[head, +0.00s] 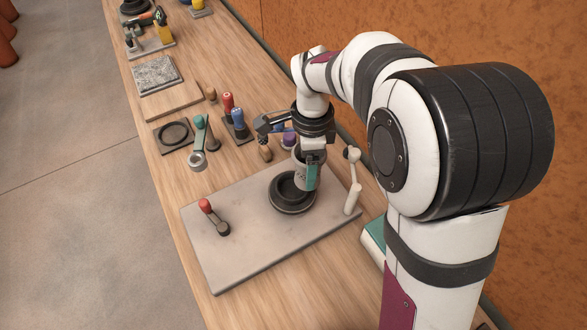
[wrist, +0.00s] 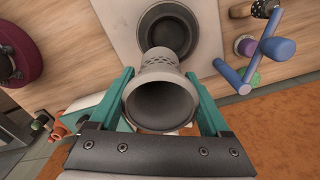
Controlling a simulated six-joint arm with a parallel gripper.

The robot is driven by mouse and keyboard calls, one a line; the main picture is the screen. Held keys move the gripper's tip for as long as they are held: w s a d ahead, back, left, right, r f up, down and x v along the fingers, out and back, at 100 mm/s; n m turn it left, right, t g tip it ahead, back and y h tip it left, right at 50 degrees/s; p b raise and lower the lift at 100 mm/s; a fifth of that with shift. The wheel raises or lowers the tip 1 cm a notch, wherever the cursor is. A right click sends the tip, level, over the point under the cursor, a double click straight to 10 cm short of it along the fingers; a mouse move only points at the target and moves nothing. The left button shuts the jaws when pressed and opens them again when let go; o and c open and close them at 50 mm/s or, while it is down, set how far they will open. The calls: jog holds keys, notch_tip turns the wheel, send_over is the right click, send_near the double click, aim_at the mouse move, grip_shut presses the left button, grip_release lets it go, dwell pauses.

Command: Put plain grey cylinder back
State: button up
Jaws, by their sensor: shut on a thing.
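My gripper (head: 312,174) is shut on a light grey cylinder (head: 299,178) with a flared end. In the wrist view the cylinder (wrist: 160,64) sits between the two teal fingers, its wide open mouth facing the camera. A band of small dark marks runs round its far part, so it does not look fully plain. A dark round holder (head: 290,201) with a raised rim stands on the grey board; it also shows beyond the cylinder in the wrist view (wrist: 172,30). The cylinder is over or beside the holder's back right; I cannot tell whether they touch.
The grey board (head: 245,250) carries a red-knobbed lever (head: 212,214) at left and a pale jointed post (head: 352,190) at right. Behind are red (head: 229,104) and blue (head: 238,121) handled tools and a black ring plate (head: 173,133). The board's front is clear.

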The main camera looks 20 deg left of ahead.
jog(key=d+r, duration=0.5)
jog(key=d, duration=0.3)
jog(key=w+a+r+n, duration=0.1)
jog(key=w+a+n, duration=0.25)
jog(key=a, duration=0.75)
jog(key=w+a+r+n, duration=0.1)
jog(key=w+a+n, duration=0.3)
jog(key=a, duration=0.6)
jog(key=a+f, duration=0.2)
jog(key=f, duration=0.4)
jog(key=s+a+f+m, duration=0.1)
jog(key=a+f, duration=0.1)
jog(key=f, duration=0.4)
jog(key=s+a+f+m, duration=0.1)
jog(key=a+f, duration=0.2)
jog(key=f, duration=0.4)
jog(key=shift+s+a+m, duration=0.1)
jog(key=shift+s+m, duration=0.05)
jog(key=shift+m, duration=0.1)
